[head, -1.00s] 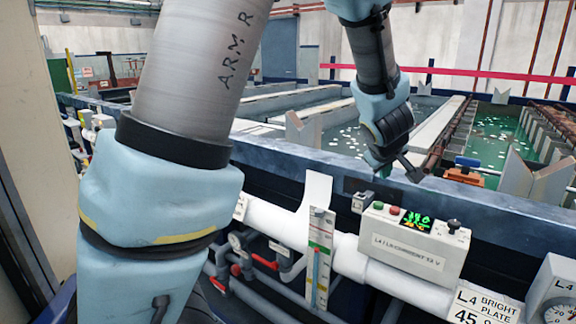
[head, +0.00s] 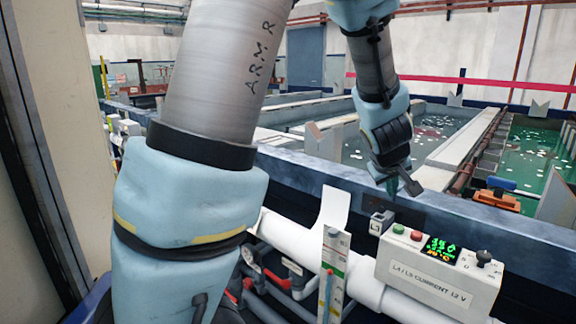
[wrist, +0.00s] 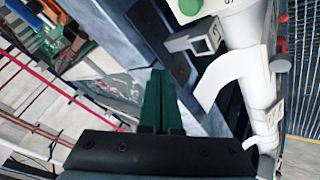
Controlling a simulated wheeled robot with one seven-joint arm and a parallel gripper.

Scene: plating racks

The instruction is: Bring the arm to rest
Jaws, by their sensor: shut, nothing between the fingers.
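My gripper (head: 402,187) hangs at the end of my arm, above the front rim of the tank and just left of and above the control box. It is shut and empty. In the wrist view its two green fingers (wrist: 163,100) lie side by side, pointing toward the dark tank edge. The white control box (head: 440,268), labelled "L4 / L5 CURRENT 12 V", has a green button, a red button, a lit green display and a black knob.
White pipes (head: 290,236) with red-handled valves run along the tank front. A gauge plate (head: 333,275) stands upright there. Tanks of green liquid (head: 530,160) lie behind the rim (head: 330,180). A pale wall panel (head: 60,130) is close at left.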

